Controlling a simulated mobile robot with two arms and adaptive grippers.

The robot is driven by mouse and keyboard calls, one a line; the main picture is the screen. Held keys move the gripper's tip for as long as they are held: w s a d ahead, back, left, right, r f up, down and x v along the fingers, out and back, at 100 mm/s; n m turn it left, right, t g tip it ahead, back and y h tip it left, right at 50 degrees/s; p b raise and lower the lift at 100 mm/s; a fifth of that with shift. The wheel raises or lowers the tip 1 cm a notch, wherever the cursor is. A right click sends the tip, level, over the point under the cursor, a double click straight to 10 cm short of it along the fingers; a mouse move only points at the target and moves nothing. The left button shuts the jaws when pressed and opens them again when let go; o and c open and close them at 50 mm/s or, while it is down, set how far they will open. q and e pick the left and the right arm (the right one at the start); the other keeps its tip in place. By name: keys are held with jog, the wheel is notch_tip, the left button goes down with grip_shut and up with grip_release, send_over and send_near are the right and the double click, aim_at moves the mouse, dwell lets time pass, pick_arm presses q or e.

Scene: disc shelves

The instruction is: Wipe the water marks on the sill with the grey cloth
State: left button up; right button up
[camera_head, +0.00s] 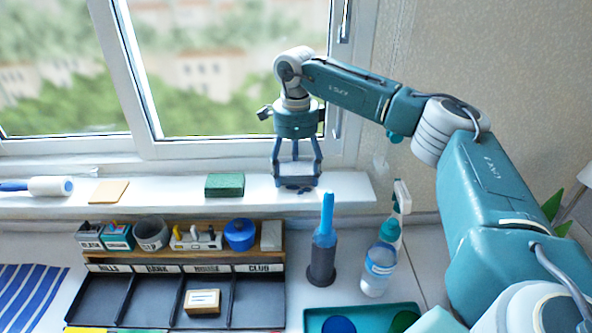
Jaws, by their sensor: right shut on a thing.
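Only a small dark part of the cloth shows beneath and between the fingers, low at the sill's surface. I cannot tell whether it is pressed flat on the sill. I cannot make out the water marks clearly. My left gripper is not in view.
On the sill are a green sponge (225,184), a tan pad (109,191) and a white roller (48,187).

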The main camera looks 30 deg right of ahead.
aim_at(297, 196)
jog(key=shift+f, duration=0.6)
jog(key=shift+s+a+r, duration=0.1)
jog(key=shift+s+a, duration=0.35)
jog(key=shift+s, duration=0.3)
jog(key=shift+s+a+r, duration=0.1)
jog(key=shift+s+a, duration=0.35)
jog(key=shift+s, duration=0.25)
jog(key=shift+s+a+f, duration=0.2)
jog(key=shift+s+a, duration=0.15)
jog(key=shift+s, duration=0.25)
jog(key=shift+w+r, duration=0.15)
jog(key=shift+w+d+f+p, duration=0.1)
jog(key=shift+w+d+p, duration=0.15)
jog(key=shift+w+d, duration=0.25)
jog(key=shift+w+d+f+p, duration=0.1)
jog(key=shift+w+d+p, duration=0.15)
jog(key=shift+w, duration=0.5)
jog(key=shift+w+d+p, duration=0.2)
jog(key=shift+w+d, duration=0.25)
jog(key=shift+w, duration=0.15)
